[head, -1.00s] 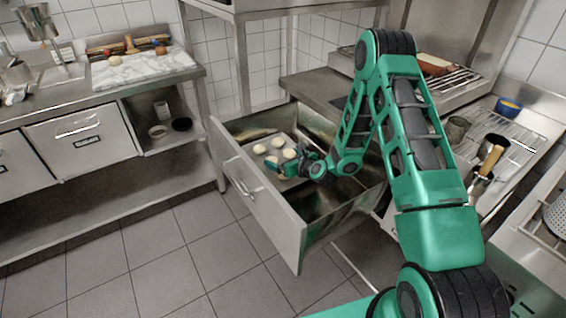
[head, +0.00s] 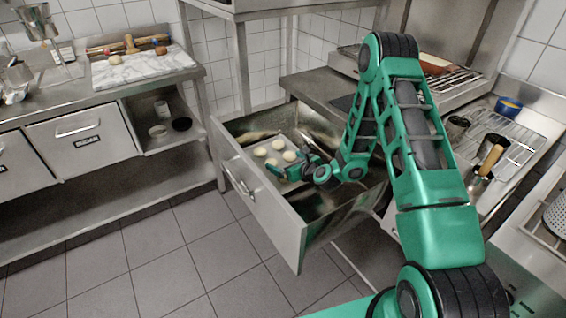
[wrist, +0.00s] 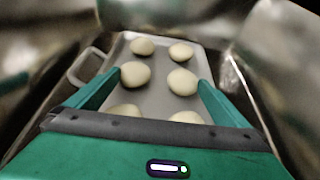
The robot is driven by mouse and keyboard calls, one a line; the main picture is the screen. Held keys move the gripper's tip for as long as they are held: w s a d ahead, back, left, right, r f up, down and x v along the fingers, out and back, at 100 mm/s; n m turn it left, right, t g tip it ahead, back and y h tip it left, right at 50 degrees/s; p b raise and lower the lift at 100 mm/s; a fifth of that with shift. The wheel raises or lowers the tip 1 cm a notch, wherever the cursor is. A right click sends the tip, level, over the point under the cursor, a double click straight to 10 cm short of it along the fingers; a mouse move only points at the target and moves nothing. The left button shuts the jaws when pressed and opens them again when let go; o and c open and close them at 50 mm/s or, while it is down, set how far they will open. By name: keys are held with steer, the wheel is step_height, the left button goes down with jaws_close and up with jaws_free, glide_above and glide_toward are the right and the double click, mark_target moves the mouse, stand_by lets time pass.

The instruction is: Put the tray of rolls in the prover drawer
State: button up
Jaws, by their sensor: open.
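The tray of rolls (head: 300,145) lies inside the open prover drawer (head: 262,205), toward its left end. Several pale round rolls (head: 274,162) rest on it. In the wrist view the grey tray (wrist: 155,100) lies below and between my fingers, with rolls (wrist: 135,75) in two columns. My gripper (wrist: 152,92) is open, low in the drawer over the near end of the tray; the gripper (head: 278,170) also shows in the head view. My gripper's body hides the tray's near edge. I cannot tell whether the fingers touch the tray.
A counter (head: 40,110) with a marble board (head: 140,68) stands at the left. A wire rack (head: 515,140) and a blue bowl (head: 508,105) are at the right. The drawer's metal walls are close around my gripper. The right part of the drawer is empty.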

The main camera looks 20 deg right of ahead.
steer(key=shift+v, duration=2.65)
steer(key=shift+r, duration=0.2)
steer(key=shift+a+r+n, duration=0.15)
steer(key=shift+r+n, duration=0.15)
steer(key=shift+n, duration=0.2)
steer(key=r+n, duration=0.1)
steer(key=n, duration=0.1)
steer(key=s+r+n+g, duration=0.1)
steer(key=n, duration=0.1)
steer(key=s+r+n+g+y, duration=0.1)
steer(key=r+n, duration=0.1)
steer(key=shift+s+r, duration=0.1)
steer(key=s+d+r+n+g+h, duration=0.25)
steer(key=s+d+r+n, duration=0.3)
steer(key=s, duration=0.45)
steer(key=s+d+r+n+g+h, duration=0.1)
steer(key=s+d+r+n+g, duration=0.2)
steer(key=s+d+r+n, duration=0.5)
steer(key=s+d+r+n+g+h, duration=0.2)
steer(key=s+r+n+g, duration=0.1)
steer(key=s, duration=0.9)
steer(key=s+d+r+n+g, duration=0.1)
steer(key=s+r, duration=0.3)
steer(key=s, duration=0.9)
steer(key=shift+s+n+g, duration=0.25)
steer(key=shift+n+g, duration=0.5)
steer(key=shift+d+y, duration=0.1)
steer(key=shift+y, duration=0.15)
